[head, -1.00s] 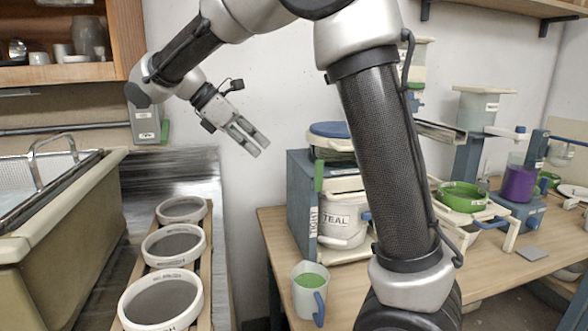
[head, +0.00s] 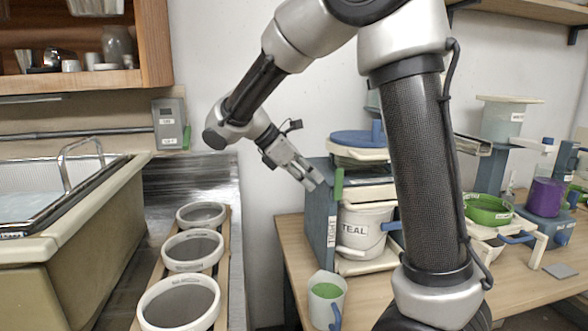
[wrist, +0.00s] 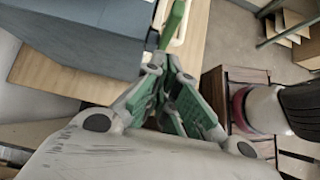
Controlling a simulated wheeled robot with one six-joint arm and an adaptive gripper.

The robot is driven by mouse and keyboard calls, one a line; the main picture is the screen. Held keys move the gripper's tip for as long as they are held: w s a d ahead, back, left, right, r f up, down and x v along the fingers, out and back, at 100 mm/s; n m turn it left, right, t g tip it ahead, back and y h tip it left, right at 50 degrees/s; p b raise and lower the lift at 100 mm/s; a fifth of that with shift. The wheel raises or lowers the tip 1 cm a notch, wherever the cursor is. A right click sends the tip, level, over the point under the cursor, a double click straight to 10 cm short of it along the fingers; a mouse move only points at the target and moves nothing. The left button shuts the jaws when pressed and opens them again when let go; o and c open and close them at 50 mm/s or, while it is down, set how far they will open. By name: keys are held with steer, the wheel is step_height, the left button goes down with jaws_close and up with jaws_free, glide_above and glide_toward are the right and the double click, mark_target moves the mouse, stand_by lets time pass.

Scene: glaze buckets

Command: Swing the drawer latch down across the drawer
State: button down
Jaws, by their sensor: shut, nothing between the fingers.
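The green latch (head: 339,184) stands upright at the front edge of the blue-grey cabinet (head: 317,222). It also shows at the top of the wrist view (wrist: 173,22), beside the cabinet's dark side (wrist: 85,35). My gripper (head: 316,181) is shut and empty, just left of the latch at about its height. In the wrist view my fingertips (wrist: 163,62) point toward the latch's lower end. I cannot tell whether they touch it. The drawer itself is hard to make out; a white bucket marked TEAL (head: 362,230) sits in the cabinet's open front.
A mug of green glaze (head: 326,297) stands on the wooden table (head: 300,250) below the cabinet. A blue-lidded container (head: 357,142) sits on top. Several round sieves (head: 192,250) rest on a rack at left. A green bowl (head: 488,210) stands at right.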

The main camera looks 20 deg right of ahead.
mark_target(343, 169)
steer(key=shift+s+d, duration=0.15)
steer(key=shift+d, duration=0.5)
steer(key=shift+s+d, duration=0.15)
steer(key=shift+d, duration=0.45)
steer(key=shift+d+r+y, duration=0.3)
steer(key=shift+d+y, duration=0.05)
steer(key=shift+y, duration=0.35)
steer(key=shift+s+d+r+t+y, duration=0.2)
steer(key=shift+d+r+t+y, duration=0.15)
steer(key=shift+d+y, duration=0.5)
steer(key=y, duration=0.1)
steer(key=d+y, duration=0.1)
steer(key=y, duration=0.1)
steer(key=shift+s+d+r+t, duration=0.15)
steer(key=shift+d+r+t, duration=0.05)
steer(key=shift+r+t, duration=0.1)
steer(key=d+y, duration=0.2)
steer(key=y, duration=0.1)
steer(key=shift+s, duration=0.2)
steer(key=shift+s+d+f, duration=0.15)
steer(key=shift+d+f, duration=0.05)
steer(key=shift+d, duration=0.5)
